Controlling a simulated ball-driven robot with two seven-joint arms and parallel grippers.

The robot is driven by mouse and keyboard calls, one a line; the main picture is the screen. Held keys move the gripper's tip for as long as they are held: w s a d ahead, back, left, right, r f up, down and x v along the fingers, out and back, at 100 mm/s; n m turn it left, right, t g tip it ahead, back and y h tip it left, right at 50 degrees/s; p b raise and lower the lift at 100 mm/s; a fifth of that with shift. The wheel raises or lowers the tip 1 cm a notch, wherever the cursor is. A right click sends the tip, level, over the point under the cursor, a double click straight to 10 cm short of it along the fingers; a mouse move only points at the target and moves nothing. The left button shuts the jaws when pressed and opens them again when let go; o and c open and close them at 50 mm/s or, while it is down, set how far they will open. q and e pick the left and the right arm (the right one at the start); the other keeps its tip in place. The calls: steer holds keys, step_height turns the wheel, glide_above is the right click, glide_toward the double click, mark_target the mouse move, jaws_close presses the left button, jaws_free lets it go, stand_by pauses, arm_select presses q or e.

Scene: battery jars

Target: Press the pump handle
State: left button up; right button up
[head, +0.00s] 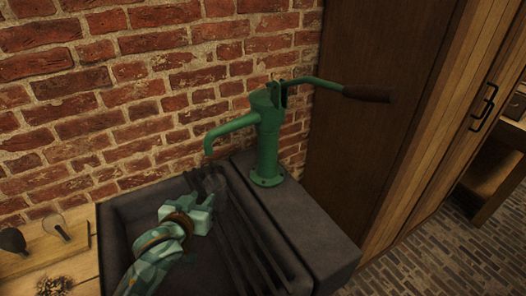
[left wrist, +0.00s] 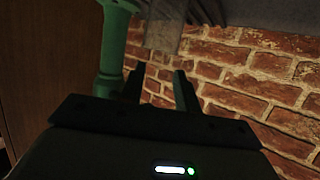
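The green pump (head: 267,140) stands upright on the dark stone ledge against the brick wall. Its spout (head: 230,130) points left over the sink. Its handle (head: 322,83) reaches out to the right, roughly level, and ends in a dark brown grip (head: 367,94). My left gripper (head: 205,187) is over the sink, below the spout and well away from the handle. In the left wrist view its two fingers (left wrist: 158,78) stand apart with nothing between them. The green pump body (left wrist: 113,45) shows there beyond and left of the fingers. My right gripper is not in view.
The dark sink (head: 112,232) has a slatted right side. A wooden counter (head: 40,262) at the left holds small dark items. The brick wall (head: 120,90) is close behind the pump. A dark wood panel (head: 375,150) stands behind the handle. Air around the grip looks clear.

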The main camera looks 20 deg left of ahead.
arm_select(q)
steer(key=c, duration=0.5)
steer(key=shift+r, duration=0.3)
jaws_close()
steer(key=w+d+r+m+t+h+p, duration=0.1)
steer(key=d+r+t+h+p, duration=0.1)
steer(key=d+r+p, duration=0.55)
steer(key=w+d+r+m+t+h+p, duration=0.1)
steer(key=w+d+r+m+h+p, duration=0.3)
steer(key=r, duration=0.6)
steer(key=s+d+r+m+t+h+p, duration=0.1)
steer(key=s+d+r+h, duration=0.4)
steer(key=d+r, duration=0.2)
steer(key=s+d+r+m+t+h+p, duration=0.1)
steer(key=s+d+r+h, duration=0.3)
steer(key=d+r, duration=0.3)
steer(key=shift+s+d+r+t+h+p, duration=0.25)
steer(key=shift+s+d+t+h+p, duration=0.1)
steer(key=shift+d+h, duration=0.5)
steer(key=shift+d, duration=0.15)
